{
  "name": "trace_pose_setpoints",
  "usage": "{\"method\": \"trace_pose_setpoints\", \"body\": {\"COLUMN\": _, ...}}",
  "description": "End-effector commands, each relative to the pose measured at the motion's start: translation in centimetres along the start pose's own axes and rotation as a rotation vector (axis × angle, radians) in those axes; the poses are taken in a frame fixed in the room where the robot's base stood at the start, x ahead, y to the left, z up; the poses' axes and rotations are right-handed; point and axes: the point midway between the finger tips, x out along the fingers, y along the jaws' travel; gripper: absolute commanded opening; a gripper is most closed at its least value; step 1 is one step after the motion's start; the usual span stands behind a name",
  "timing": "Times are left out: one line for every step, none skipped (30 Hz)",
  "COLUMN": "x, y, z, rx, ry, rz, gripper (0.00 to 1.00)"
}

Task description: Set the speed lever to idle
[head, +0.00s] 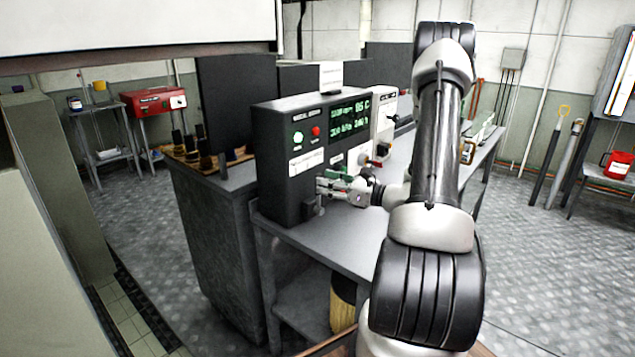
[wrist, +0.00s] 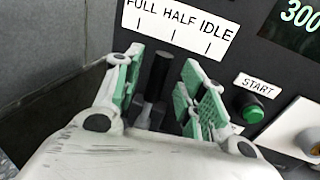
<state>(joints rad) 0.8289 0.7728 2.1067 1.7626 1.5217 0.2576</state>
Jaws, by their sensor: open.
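The speed lever (wrist: 159,76) is a black upright stick on the dark front of the control box (head: 280,160). In the wrist view it stands below the white FULL HALF IDLE label (wrist: 180,25), its top between the FULL and HALF marks. My gripper (wrist: 165,82) is open, with its green-padded fingers on either side of the lever. Gaps show between the lever and both pads, wider on the right. In the head view my gripper (head: 326,187) is at the box's lower front, and the lever cannot be made out there.
A green START button (wrist: 253,112) sits right of the fingers, with a pale rounded part (wrist: 309,139) beyond it. The box stands on a grey bench (head: 340,245). Green displays (head: 349,117) and a red button (head: 316,132) are above my gripper.

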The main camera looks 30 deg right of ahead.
Motion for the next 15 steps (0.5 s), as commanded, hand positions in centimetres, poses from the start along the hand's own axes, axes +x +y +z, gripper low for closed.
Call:
{"method": "trace_pose_setpoints", "body": {"x": 0.9, "y": 0.1, "z": 0.0, "rx": 0.000, "ry": 0.000, "rz": 0.003, "gripper": 0.41}}
{"method": "trace_pose_setpoints", "body": {"x": 1.4, "y": 0.1, "z": 0.0, "rx": 0.000, "ry": 0.000, "rz": 0.003, "gripper": 0.41}}
{"method": "trace_pose_setpoints", "body": {"x": 1.9, "y": 0.1, "z": 0.0, "rx": 0.000, "ry": 0.001, "rz": 0.003, "gripper": 0.41}}
{"method": "trace_pose_setpoints", "body": {"x": 2.2, "y": 0.1, "z": -0.1, "rx": 0.000, "ry": 0.001, "rz": 0.002, "gripper": 0.41}}
{"method": "trace_pose_setpoints", "body": {"x": 2.6, "y": 0.1, "z": -0.1, "rx": 0.000, "ry": 0.002, "rz": 0.002, "gripper": 0.41}}
{"method": "trace_pose_setpoints", "body": {"x": 2.9, "y": 0.1, "z": -0.1, "rx": 0.000, "ry": 0.002, "rz": 0.002, "gripper": 0.41}}
{"method": "trace_pose_setpoints", "body": {"x": 3.1, "y": 0.1, "z": -0.1, "rx": -0.001, "ry": 0.002, "rz": 0.002, "gripper": 0.41}}
{"method": "trace_pose_setpoints", "body": {"x": 3.3, "y": 0.1, "z": -0.1, "rx": -0.001, "ry": 0.002, "rz": 0.001, "gripper": 0.41}}
{"method": "trace_pose_setpoints", "body": {"x": 3.4, "y": 0.1, "z": -0.1, "rx": -0.001, "ry": 0.002, "rz": 0.001, "gripper": 0.41}}
{"method": "trace_pose_setpoints", "body": {"x": 3.5, "y": 0.0, "z": -0.1, "rx": -0.001, "ry": 0.002, "rz": 0.000, "gripper": 0.41}}
{"method": "trace_pose_setpoints", "body": {"x": 3.5, "y": 0.0, "z": -0.1, "rx": -0.001, "ry": 0.002, "rz": 0.000, "gripper": 0.41}}
{"method": "trace_pose_setpoints", "body": {"x": 3.5, "y": 0.0, "z": 0.0, "rx": -0.001, "ry": 0.002, "rz": 0.000, "gripper": 0.41}}
{"method": "trace_pose_setpoints", "body": {"x": 3.5, "y": 0.0, "z": 0.0, "rx": 0.000, "ry": 0.002, "rz": 0.000, "gripper": 0.41}}
{"method": "trace_pose_setpoints", "body": {"x": 3.5, "y": 0.0, "z": 0.0, "rx": -0.001, "ry": 0.002, "rz": 0.000, "gripper": 0.41}}
{"method": "trace_pose_setpoints", "body": {"x": 3.5, "y": 0.0, "z": 0.0, "rx": 0.000, "ry": 0.002, "rz": 0.000, "gripper": 0.41}}
